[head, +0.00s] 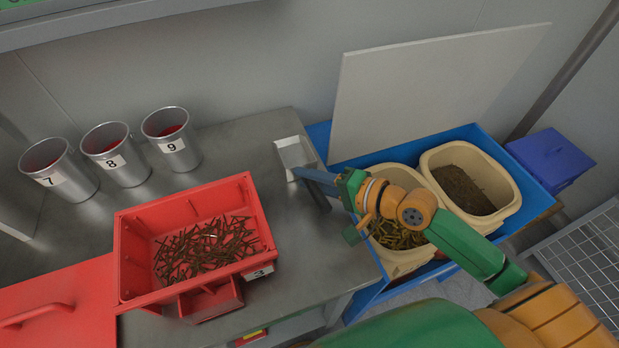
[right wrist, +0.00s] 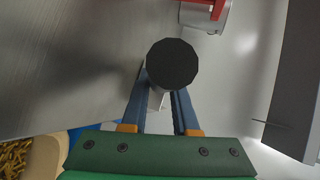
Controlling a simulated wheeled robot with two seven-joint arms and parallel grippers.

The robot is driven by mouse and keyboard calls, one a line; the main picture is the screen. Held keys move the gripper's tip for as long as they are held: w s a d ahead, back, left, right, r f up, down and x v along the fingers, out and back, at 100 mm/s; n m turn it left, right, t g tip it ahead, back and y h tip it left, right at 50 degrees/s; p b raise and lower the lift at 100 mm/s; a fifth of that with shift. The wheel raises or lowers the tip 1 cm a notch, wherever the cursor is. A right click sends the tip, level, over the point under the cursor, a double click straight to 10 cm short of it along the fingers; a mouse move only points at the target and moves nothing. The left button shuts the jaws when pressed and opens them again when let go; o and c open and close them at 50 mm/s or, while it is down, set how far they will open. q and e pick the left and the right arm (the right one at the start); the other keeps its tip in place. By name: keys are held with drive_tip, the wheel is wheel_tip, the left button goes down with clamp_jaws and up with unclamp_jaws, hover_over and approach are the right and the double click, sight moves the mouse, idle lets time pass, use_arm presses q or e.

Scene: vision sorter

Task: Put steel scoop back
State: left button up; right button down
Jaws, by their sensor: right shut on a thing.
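The steel scoop (head: 293,152) is at the back right of the steel table, its pale open pan pointing toward the wall. My right gripper (head: 311,181) is shut on its handle. In the right wrist view the dark round end of the handle (right wrist: 172,64) shows between the blue fingers of the right gripper (right wrist: 163,95) and hides most of the scoop. I cannot tell whether the pan touches the table. My left gripper is not in view.
A red bin (head: 128,262) of brown strips, labelled 3, stands left of the scoop. Metal cups 7 (head: 72,183), 8 (head: 126,166) and 9 (head: 181,152) stand behind. A blue tray (head: 487,133) holds two cream tubs under my right arm. A white board (head: 420,95) leans behind.

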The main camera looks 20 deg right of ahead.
drive_tip(key=shift+f, duration=0.15)
drive_tip(key=c, duration=0.7)
unclamp_jaws()
drive_tip(key=shift+s+d+r, duration=0.1)
drive_tip(key=shift+s+r, duration=0.05)
drive_tip(key=shift+r, duration=0.05)
drive_tip(key=shift+b+v, duration=0.8)
drive_tip(key=shift+v, duration=5.1)
